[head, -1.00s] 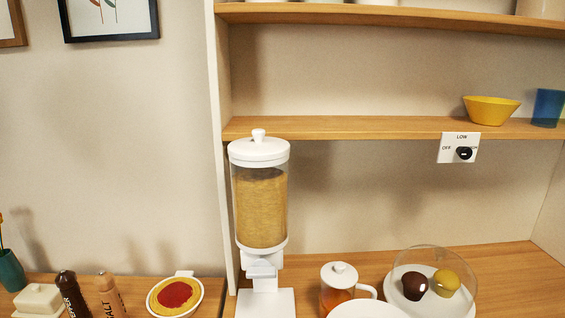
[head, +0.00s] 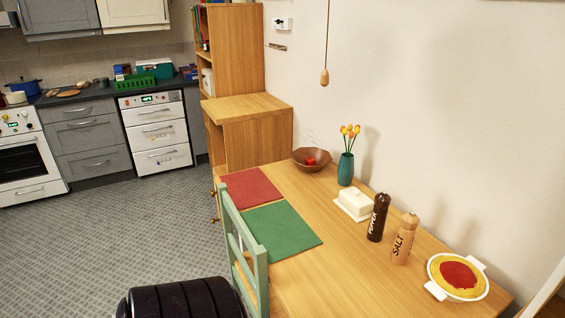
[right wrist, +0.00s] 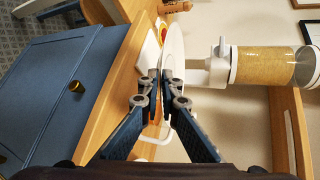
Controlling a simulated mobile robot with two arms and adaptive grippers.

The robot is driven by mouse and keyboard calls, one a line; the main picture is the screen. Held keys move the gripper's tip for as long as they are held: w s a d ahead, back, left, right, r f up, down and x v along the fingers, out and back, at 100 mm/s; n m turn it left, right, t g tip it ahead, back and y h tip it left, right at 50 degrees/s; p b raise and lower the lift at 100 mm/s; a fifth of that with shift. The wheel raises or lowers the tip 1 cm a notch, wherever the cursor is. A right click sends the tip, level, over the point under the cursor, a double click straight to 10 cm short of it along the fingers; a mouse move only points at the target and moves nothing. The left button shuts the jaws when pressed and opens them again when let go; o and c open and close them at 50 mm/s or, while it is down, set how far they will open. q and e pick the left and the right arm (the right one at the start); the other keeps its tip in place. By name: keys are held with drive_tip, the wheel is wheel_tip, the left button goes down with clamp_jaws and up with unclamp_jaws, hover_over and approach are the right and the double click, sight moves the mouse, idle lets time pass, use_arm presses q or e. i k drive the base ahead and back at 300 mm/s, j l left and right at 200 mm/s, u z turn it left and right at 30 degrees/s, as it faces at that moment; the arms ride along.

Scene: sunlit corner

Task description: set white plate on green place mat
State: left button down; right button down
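The green place mat (head: 275,232) lies flat and empty on the wooden table in the head view, beside the red mat (head: 250,188). In the right wrist view my right gripper (right wrist: 166,82) is shut on the white plate (right wrist: 175,46). The plate appears nearly edge-on between the fingertips and runs up past them. The plate and right gripper are out of the head view. My left gripper is not in view.
A green chair (head: 248,258) stands against the table's near side by the mats. Butter dish (head: 354,203), pepper mill (head: 378,218), salt mill (head: 405,240) and pie dish (head: 458,278) line the wall side. The right wrist view shows the cereal dispenser (right wrist: 262,65) near the plate.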

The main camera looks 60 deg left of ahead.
sight(279, 227)
drive_tip(key=u, duration=1.4)
drive_tip(key=j+u, duration=0.15)
drive_tip(key=u, duration=0.3)
drive_tip(key=i+u, duration=0.15)
drive_tip(key=u, duration=0.35)
drive_tip(key=i+j+u, duration=0.15)
drive_tip(key=u, duration=0.3)
drive_tip(key=i, duration=0.15)
